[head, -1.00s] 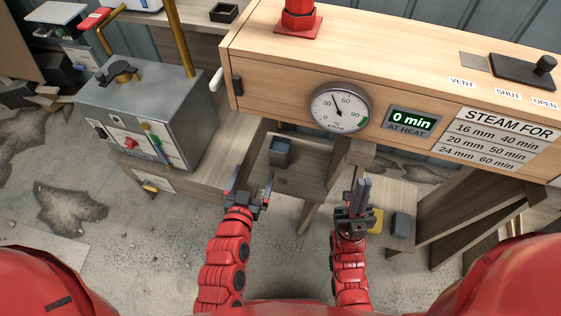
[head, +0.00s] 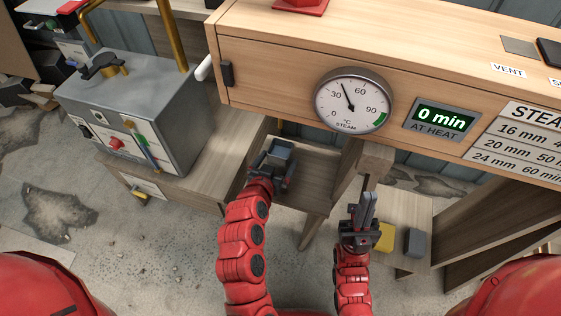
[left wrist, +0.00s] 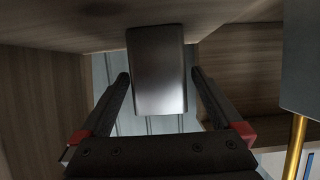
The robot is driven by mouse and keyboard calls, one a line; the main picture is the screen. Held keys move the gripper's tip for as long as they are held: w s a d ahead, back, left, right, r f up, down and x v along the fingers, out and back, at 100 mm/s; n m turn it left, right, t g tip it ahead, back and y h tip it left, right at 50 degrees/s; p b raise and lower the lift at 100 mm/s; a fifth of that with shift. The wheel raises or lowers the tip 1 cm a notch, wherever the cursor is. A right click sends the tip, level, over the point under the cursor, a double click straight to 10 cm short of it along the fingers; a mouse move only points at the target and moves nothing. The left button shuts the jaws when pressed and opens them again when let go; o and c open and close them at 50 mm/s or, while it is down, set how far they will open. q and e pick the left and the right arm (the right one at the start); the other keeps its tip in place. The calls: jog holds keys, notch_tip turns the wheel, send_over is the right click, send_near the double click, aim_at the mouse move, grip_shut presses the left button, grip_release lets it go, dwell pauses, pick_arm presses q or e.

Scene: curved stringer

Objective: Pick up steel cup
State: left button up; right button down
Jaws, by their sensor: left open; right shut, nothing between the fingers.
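The steel cup (head: 279,150) stands on a low wooden shelf (head: 313,180) below the steam box. In the left wrist view the grey metal cup (left wrist: 157,65) lies between my two fingers, with a visible gap on each side. My left gripper (head: 273,168) is open around or just in front of the cup; the exact depth is hard to tell. The gripper hides the cup's lower part in the head view. My right gripper (head: 364,212) is shut and empty, pointing up, to the right of the cup.
A wooden steam box (head: 270,60) with a dial gauge (head: 353,101) overhangs the shelf. A grey metal boiler (head: 140,110) stands at the left. A yellow object (head: 386,237) and a grey block (head: 414,242) are beside my right gripper.

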aim_at(283, 151)
pick_arm(q)
jog(key=shift+b+x, duration=0.6)
jog(key=shift+x, duration=2.2)
jog(key=shift+r, duration=0.15)
grip_shut()
